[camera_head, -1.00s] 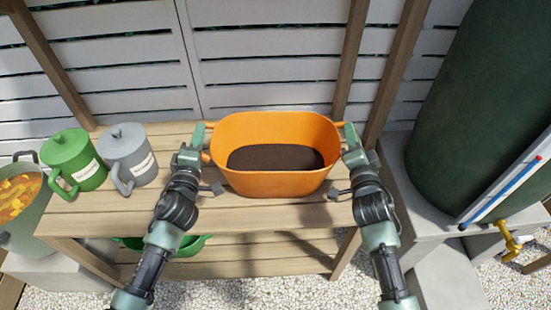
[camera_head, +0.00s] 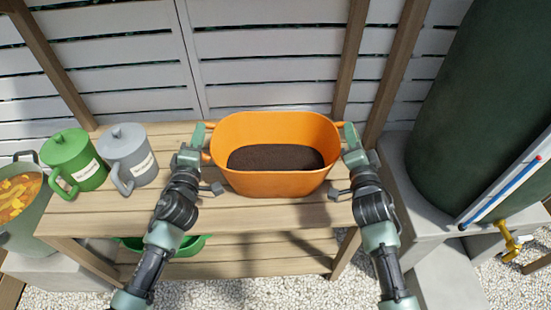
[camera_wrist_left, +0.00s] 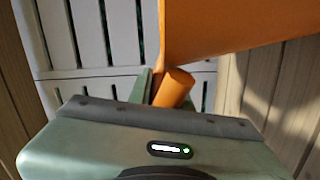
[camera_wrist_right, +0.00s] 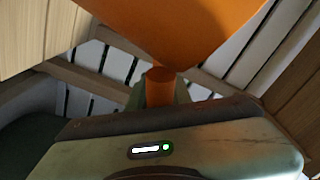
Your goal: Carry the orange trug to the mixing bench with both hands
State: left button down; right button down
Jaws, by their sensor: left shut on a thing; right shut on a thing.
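The orange trug (camera_head: 275,184) has dark soil (camera_head: 275,158) in it and is upright over the slatted wooden bench (camera_head: 110,212). I cannot tell for certain whether its base touches the slats. My left gripper (camera_head: 204,145) is shut on the trug's left handle, an orange stub that also shows in the left wrist view (camera_wrist_left: 174,88). My right gripper (camera_head: 345,143) is shut on the right handle, which also shows in the right wrist view (camera_wrist_right: 160,86). The fingers are partly hidden by the handles and gripper bodies.
A green lidded can (camera_head: 74,160) and a grey one (camera_head: 127,155) stand on the bench at left. A pot with orange contents (camera_head: 20,215) stands beyond its left end. A green tank (camera_head: 470,110) with a brass tap (camera_head: 510,240) is at right. A slatted fence (camera_head: 270,60) closes the back.

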pick_arm(q)
jog(key=shift+f, duration=0.1)
pick_arm(e)
jog(key=shift+f, duration=0.1)
